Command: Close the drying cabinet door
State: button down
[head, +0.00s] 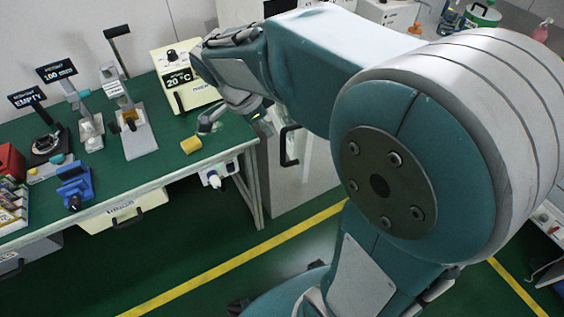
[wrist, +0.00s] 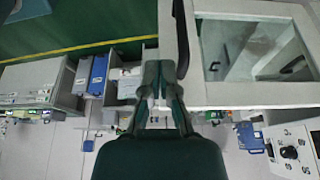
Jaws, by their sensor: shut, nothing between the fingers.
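The drying cabinet door appears as a pale panel with a glass window (wrist: 258,50) in the wrist view. A dark bar handle (wrist: 181,40) runs along its left side; it also shows in the head view as a black handle (head: 289,146) on the pale panel right of the bench. My arm hides much of the cabinet, and I cannot tell how far the door stands open. My gripper (wrist: 159,82) is shut and empty. In the picture its fingertips lie just left of the panel, near the handle; I cannot tell whether they touch it.
A green-topped bench (head: 175,160) stands at left with several instruments. A yellow block (head: 191,145) lies near its front edge. A yellow line (head: 235,262) crosses the dark green floor, which is largely clear in front of the bench.

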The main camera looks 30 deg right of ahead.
jog(key=a, duration=0.1)
send_near(304, 158)
jog(key=shift+m, duration=0.3)
jog(key=a+f, duration=0.1)
jog(key=f, duration=0.2)
jog(key=a+f, duration=0.1)
jog(key=f, duration=0.1)
jog(key=shift+a, duration=0.35)
jog(key=shift+s+d, duration=0.2)
jog(key=shift+d, duration=2.1)
jog(key=shift+a, duration=0.25)
